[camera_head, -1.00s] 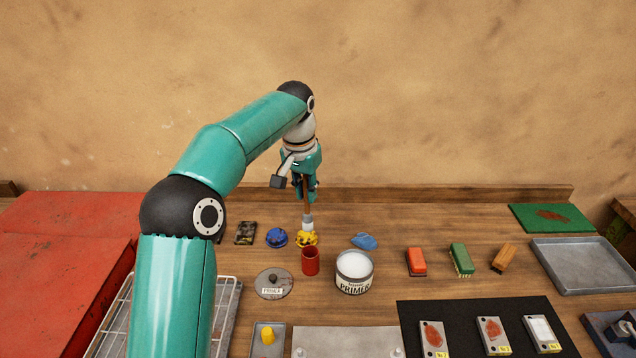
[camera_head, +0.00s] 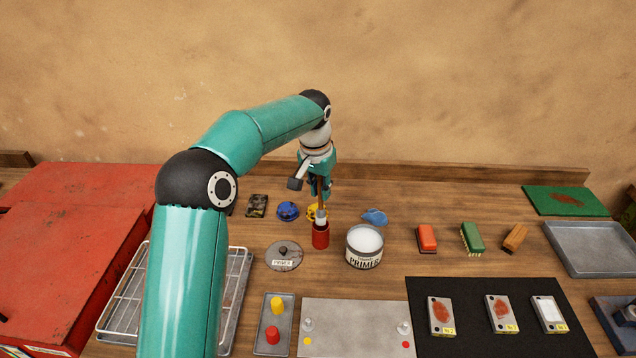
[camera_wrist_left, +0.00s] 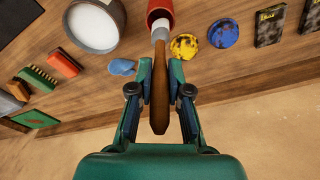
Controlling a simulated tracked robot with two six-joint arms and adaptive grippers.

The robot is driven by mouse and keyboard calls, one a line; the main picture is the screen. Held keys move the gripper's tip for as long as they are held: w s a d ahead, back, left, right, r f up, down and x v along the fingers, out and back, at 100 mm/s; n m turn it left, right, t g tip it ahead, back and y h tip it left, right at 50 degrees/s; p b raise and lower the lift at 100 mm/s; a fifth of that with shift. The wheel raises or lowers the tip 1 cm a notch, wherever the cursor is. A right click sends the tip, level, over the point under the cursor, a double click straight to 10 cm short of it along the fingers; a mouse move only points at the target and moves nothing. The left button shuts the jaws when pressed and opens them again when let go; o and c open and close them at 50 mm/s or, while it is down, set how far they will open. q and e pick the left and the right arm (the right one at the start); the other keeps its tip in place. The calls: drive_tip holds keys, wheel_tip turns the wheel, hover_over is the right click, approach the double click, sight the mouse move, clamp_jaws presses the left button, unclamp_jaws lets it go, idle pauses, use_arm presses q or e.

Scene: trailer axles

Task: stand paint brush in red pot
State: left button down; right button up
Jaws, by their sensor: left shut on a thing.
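My left gripper (camera_head: 319,192) is shut on the brown wooden handle of the paint brush (camera_head: 320,209), which hangs upright with its light-coloured head down. The red pot (camera_head: 321,237) stands on the wooden bench directly below it. In the head view the brush's lower end meets the pot's mouth; I cannot tell how far inside the bristles are. In the left wrist view the brush handle (camera_wrist_left: 160,90) lies between the fingers (camera_wrist_left: 160,95), and its head reaches the rim of the red pot (camera_wrist_left: 159,10). My right gripper is in neither view.
An open primer can (camera_head: 364,247) stands close right of the pot, its lid (camera_head: 284,255) to the left. Yellow (camera_head: 312,212) and blue (camera_head: 288,211) round items lie behind. Several brushes, such as the green one (camera_head: 471,238), lie right. A wire rack (camera_head: 236,290) stands at left.

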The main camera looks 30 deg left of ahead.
sight(321, 208)
use_arm(q)
drive_tip(key=shift+f+b, duration=1.35)
drive_tip(key=shift+f, duration=1)
drive_tip(key=c, duration=1)
unclamp_jaws()
drive_tip(key=shift+c, duration=0.2)
drive_tip(key=shift+r, duration=0.1)
wheel_tip(321, 208, up, 12)
drive_tip(key=s, duration=0.1)
drive_tip(key=shift+s+f, duration=0.2)
drive_tip(key=shift+s, duration=0.2)
drive_tip(key=shift+d, duration=0.1)
